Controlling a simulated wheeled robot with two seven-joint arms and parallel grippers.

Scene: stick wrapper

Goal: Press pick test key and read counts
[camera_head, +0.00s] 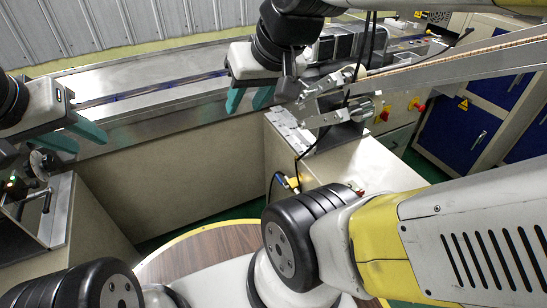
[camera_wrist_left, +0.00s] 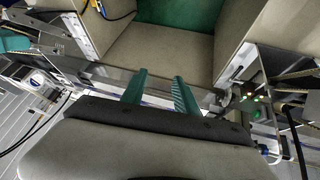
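I cannot single out a pick test key or read any counts in these views. A small control box (camera_head: 12,186) with a green light and a red light is at the left edge in the head view. Its lights also show at the right in the left wrist view (camera_wrist_left: 252,97). My left gripper (camera_head: 78,138) is open and empty, above and right of that box; its two teal fingers stand apart in the left wrist view (camera_wrist_left: 160,90). My right gripper (camera_head: 249,99) is open and empty in front of the conveyor, left of the metal feeding mechanism (camera_head: 335,105).
A long metal conveyor (camera_head: 150,78) runs across the back. A slanted metal rail (camera_head: 455,65) comes in from the right. Red-and-yellow knobs (camera_head: 415,104) sit on a cabinet front, beside blue cabinet doors (camera_head: 468,135). A black cable hangs near the mechanism. Green floor shows between the machine bodies.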

